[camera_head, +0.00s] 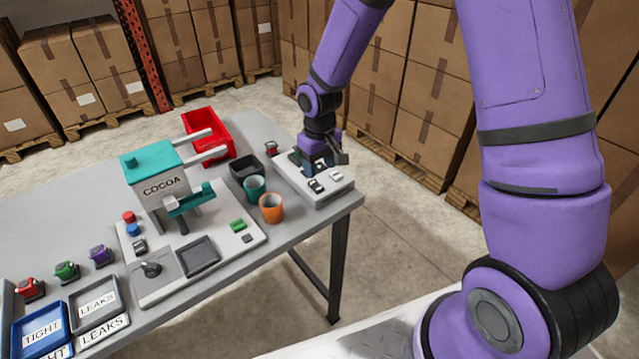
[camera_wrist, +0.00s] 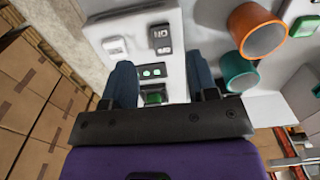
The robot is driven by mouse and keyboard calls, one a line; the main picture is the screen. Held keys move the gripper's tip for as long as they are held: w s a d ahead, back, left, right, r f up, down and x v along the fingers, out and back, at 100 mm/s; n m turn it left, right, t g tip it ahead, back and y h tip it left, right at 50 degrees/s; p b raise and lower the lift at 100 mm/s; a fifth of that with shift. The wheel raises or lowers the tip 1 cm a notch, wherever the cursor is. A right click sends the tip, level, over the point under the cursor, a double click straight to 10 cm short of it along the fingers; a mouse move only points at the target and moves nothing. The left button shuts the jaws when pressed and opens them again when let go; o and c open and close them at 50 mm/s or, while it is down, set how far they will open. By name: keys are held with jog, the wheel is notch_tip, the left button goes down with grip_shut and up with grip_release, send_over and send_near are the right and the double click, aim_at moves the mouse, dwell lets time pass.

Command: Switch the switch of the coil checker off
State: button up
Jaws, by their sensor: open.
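A flat white box (camera_head: 322,194), which looks like the coil checker, sits at the right end of the table. On its near part are a black rocker switch (camera_head: 315,187) and a pale switch (camera_head: 336,177). In the wrist view, the black rocker switch (camera_wrist: 160,38) and the pale switch (camera_wrist: 115,47) lie beyond my fingertips. My gripper (camera_wrist: 162,78) is open over the box, its blue fingers apart. Between them are a dark panel with two green lights (camera_wrist: 152,72) and a green part. I cannot tell which way either switch is set.
Orange (camera_head: 271,208) and teal (camera_head: 255,187) cups and a black bin (camera_head: 245,167) stand left of the box. The table's right edge is close to the box.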

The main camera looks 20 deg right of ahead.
aim_at(319, 189)
notch_tip(319, 189, down, 6)
jog(key=shift+f, duration=0.25)
jog(key=shift+c, duration=0.2)
